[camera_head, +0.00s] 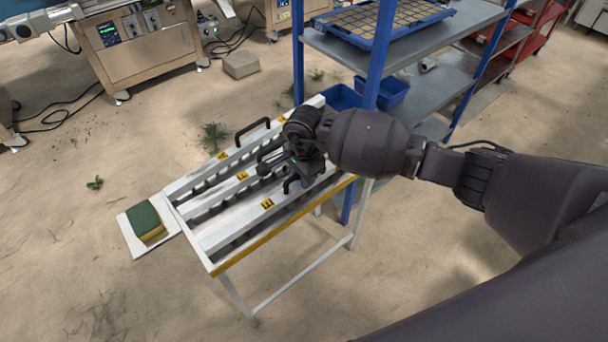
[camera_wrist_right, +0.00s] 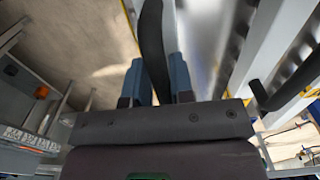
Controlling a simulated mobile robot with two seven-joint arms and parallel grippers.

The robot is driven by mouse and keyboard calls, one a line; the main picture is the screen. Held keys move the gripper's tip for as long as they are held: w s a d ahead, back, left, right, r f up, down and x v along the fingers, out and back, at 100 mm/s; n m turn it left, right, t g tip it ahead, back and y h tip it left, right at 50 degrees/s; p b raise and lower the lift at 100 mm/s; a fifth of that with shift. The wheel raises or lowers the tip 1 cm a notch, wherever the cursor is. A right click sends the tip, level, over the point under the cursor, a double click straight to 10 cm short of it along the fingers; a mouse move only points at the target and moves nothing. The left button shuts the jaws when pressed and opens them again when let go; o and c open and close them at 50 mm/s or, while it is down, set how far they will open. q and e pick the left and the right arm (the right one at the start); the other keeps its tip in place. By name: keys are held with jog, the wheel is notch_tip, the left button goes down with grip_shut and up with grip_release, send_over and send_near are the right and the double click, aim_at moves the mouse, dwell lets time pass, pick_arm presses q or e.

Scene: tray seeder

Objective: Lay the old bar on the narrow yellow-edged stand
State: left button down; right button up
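The narrow white stand (camera_head: 232,262) with a yellow front edge is in the middle of the head view. White bars with black handles and yellow letter labels lie along its top: a far bar (camera_head: 185,181), a middle one with dark nozzles, and a near bar (camera_head: 230,232). I cannot tell which is the old one. My right gripper (camera_head: 304,182) is over the right part of the stand, at the near bar's handle (camera_head: 287,186). In the right wrist view the black handle (camera_wrist_right: 152,40) runs between the blue fingertips (camera_wrist_right: 160,75), which appear closed on it. My left gripper is out of view.
A blue-framed shelf (camera_head: 430,45) with a blue tray and bins stands close behind my right arm. A green and yellow sponge (camera_head: 146,221) lies on a white plate at the stand's left end. Steel machines (camera_head: 140,45) are at the back. The floor in front is clear.

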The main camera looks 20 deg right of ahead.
jog(key=o, duration=0.3)
jog(key=shift+o, duration=0.2)
notch_tip(320, 180, up, 11)
jog(key=shift+f+p, duration=0.1)
jog(key=shift+p, duration=0.5)
